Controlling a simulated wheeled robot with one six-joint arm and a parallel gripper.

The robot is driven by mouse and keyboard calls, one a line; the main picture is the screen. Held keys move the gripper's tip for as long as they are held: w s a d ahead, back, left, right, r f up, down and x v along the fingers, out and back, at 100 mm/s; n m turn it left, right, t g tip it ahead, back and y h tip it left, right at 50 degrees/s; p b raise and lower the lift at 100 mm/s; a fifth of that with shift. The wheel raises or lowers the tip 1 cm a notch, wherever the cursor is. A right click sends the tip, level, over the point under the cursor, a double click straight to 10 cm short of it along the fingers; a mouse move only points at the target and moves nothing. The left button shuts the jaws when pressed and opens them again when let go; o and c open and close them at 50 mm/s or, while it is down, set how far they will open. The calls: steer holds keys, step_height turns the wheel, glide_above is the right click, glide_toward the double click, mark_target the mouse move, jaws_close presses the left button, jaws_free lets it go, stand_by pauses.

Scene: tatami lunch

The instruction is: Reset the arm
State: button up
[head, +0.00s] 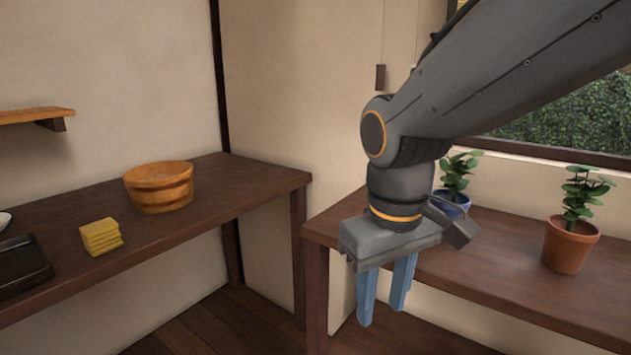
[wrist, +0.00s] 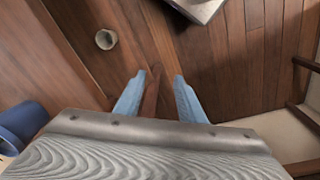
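My gripper (head: 381,314) hangs from my arm in the head view, pointing down by the left end of the right-hand table (head: 480,285). Its two blue fingers are apart, with nothing between them. In the wrist view the fingers (wrist: 157,78) are also spread, with bare brown wood showing in the gap.
A blue pot with a plant (head: 459,200) stands behind the gripper, and a terracotta pot (head: 570,245) to its right. A small round vessel (wrist: 106,39) shows in the wrist view.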

steer(key=s+f+m+g, duration=0.1)
steer(key=s+f, duration=0.3)
steer(key=s, duration=0.1)
steer(key=d+r+m+p, duration=0.3)
steer(key=d+r+p, duration=0.6)
steer(key=p, duration=1.1)
steer(key=shift+s+d+r+m+p, duration=0.3)
steer(key=shift+d+r+m, duration=0.1)
steer(key=shift+r, duration=1.05)
steer(key=shift+a, duration=0.2)
steer(key=shift+c, duration=0.6)
